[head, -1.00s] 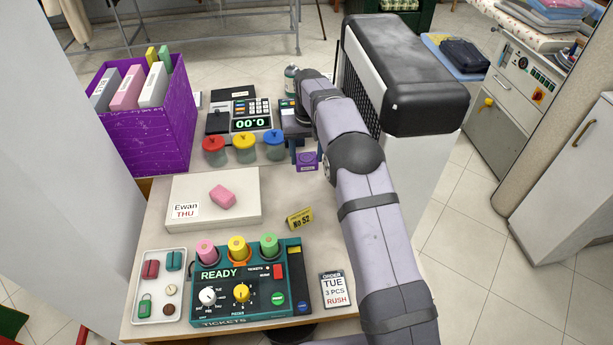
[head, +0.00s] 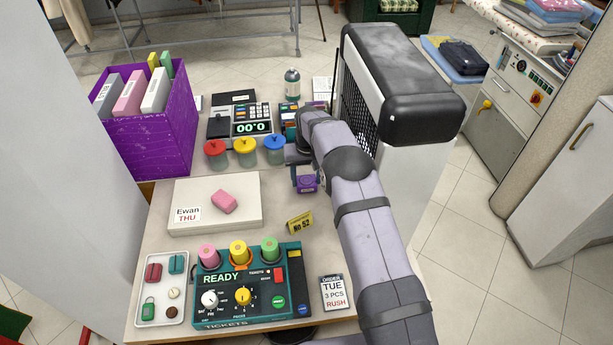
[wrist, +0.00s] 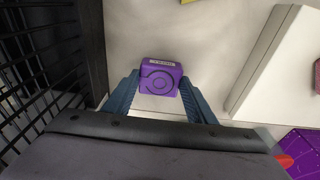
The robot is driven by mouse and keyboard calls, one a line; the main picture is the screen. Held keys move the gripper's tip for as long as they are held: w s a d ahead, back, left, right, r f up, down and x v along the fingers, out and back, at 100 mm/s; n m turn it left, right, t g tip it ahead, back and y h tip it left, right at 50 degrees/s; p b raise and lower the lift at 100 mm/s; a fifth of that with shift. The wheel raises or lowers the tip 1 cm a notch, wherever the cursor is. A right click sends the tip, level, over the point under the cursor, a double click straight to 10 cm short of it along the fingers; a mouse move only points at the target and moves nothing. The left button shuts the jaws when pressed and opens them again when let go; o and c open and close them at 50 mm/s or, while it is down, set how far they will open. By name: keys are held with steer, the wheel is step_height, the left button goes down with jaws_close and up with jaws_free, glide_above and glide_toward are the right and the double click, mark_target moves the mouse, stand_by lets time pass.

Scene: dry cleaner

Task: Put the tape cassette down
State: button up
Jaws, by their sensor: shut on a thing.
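The tape cassette looks to be the small purple block (head: 306,184) with a ring mark and a pale label. My gripper (head: 304,170) is shut on it, right of the coloured-lid jars and behind the yellow tag. In the wrist view the cassette (wrist: 160,78) sits between the two blue fingers of my gripper (wrist: 160,92), over pale counter. I cannot tell whether its underside touches the counter (head: 278,185).
The white box (head: 240,222) labelled Ewan carries a pink block (head: 224,201). A yellow No 52 tag (head: 300,223) stands in front of the cassette. Jars (head: 245,152) and a till (head: 240,122) are behind. A tall white cabinet (head: 405,150) stands right of my arm.

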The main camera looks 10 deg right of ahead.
mark_target(307, 185)
steer(key=shift+f, duration=0.1)
steer(key=o, duration=1.2)
steer(key=shift+c, duration=0.2)
step_height(307, 185, up, 12)
steer(key=s+b, duration=0.1)
steer(key=b, duration=0.1)
steer(key=shift+s, duration=0.3)
